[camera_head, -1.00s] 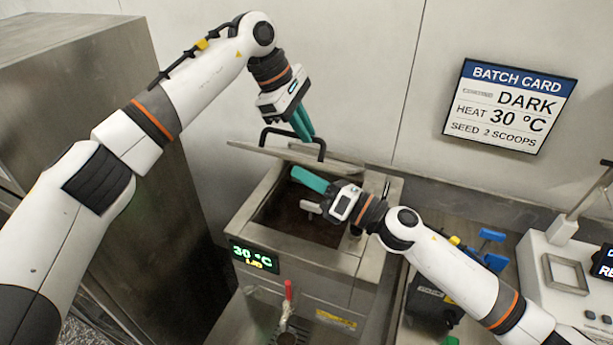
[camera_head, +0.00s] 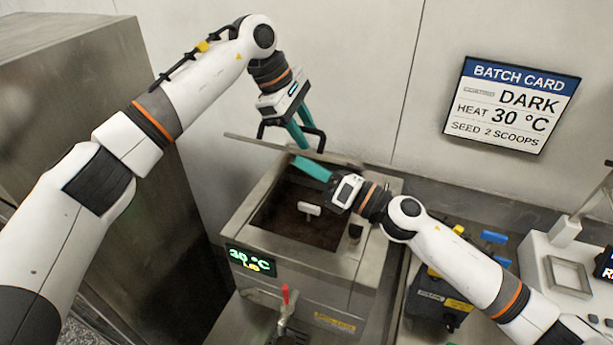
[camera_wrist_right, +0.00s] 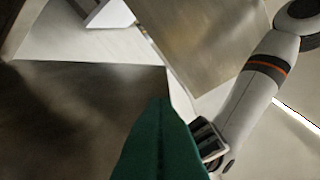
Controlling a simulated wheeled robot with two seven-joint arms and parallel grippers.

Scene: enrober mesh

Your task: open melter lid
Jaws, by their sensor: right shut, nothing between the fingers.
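The steel melter (camera_head: 345,265) stands at centre with its top open over a dark interior (camera_head: 290,225). Its lid (camera_head: 262,143) is raised at the back and seen nearly edge-on, with a black bar handle (camera_head: 320,138) on its far side. My left gripper (camera_head: 302,132) is at the handle with its teal fingers apart; whether they touch the bar is unclear. My right gripper (camera_head: 299,162) is shut and empty, its tips up by the lid's underside; contact cannot be told. Its closed fingers fill the lower middle of the right wrist view (camera_wrist_right: 162,110).
A display (camera_head: 250,262) and a red-handled tap (camera_head: 285,300) are on the melter's front. A small white piece (camera_head: 309,209) shows in the opening. A steel cabinet (camera_head: 80,80) stands left. A black device (camera_head: 435,300) and a white machine (camera_head: 545,265) stand right.

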